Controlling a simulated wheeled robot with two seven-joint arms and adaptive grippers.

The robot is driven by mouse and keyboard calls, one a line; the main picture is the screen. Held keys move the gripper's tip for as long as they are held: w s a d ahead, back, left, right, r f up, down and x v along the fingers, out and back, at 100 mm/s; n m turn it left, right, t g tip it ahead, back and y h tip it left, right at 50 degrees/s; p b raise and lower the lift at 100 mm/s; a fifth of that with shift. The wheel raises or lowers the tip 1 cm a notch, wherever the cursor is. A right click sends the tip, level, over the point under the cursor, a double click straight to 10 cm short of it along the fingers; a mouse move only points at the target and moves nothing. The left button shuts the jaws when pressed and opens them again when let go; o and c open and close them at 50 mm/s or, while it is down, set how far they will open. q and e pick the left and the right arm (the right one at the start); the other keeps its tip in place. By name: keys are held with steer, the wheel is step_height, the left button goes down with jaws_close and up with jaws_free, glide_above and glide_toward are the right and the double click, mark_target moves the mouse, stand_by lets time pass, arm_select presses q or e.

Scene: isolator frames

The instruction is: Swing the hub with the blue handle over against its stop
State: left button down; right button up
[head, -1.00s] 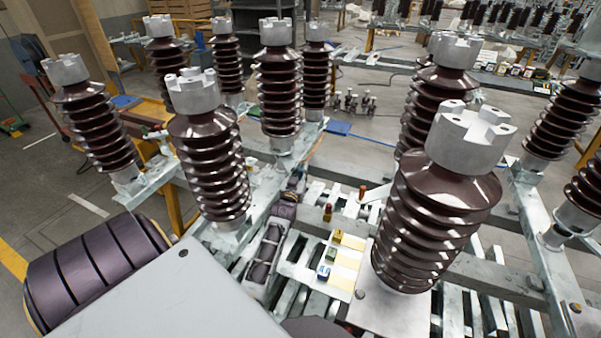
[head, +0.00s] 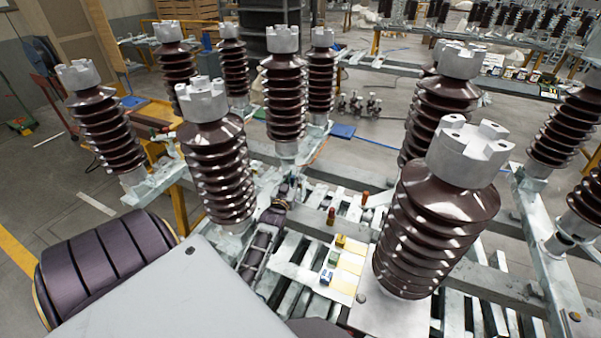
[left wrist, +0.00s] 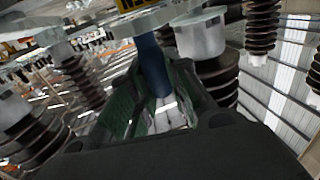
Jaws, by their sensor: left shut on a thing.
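In the left wrist view, the blue handle (left wrist: 153,66) is an upright blue rod between the green-lined fingers of my left gripper (left wrist: 152,108). The gripper is shut on it. The rod's top meets a pale grey round hub (left wrist: 172,14) with a yellow label above the fingers. In the head view, my left gripper (head: 284,190) is small and dark, beyond the wrist and between the brown insulators. The handle and hub cannot be made out there, and the stop cannot be picked out in either view. My right gripper is not in view.
Tall ribbed brown insulators with grey metal caps stand close around, one at left (head: 215,165) and a large one at right (head: 435,225).

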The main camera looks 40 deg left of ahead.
arm_select(q)
steer(key=shift+s+a, duration=0.5)
steer(key=shift+r, duration=0.1)
steer(key=c, duration=1.3)
jaws_free()
steer(key=shift+c, duration=0.2)
steer(key=shift+d, duration=0.15)
steer(key=v, duration=1.1)
steer(key=shift+s, duration=0.4)
steer(key=shift+d, duration=0.1)
steer(key=shift+c, duration=0.2)
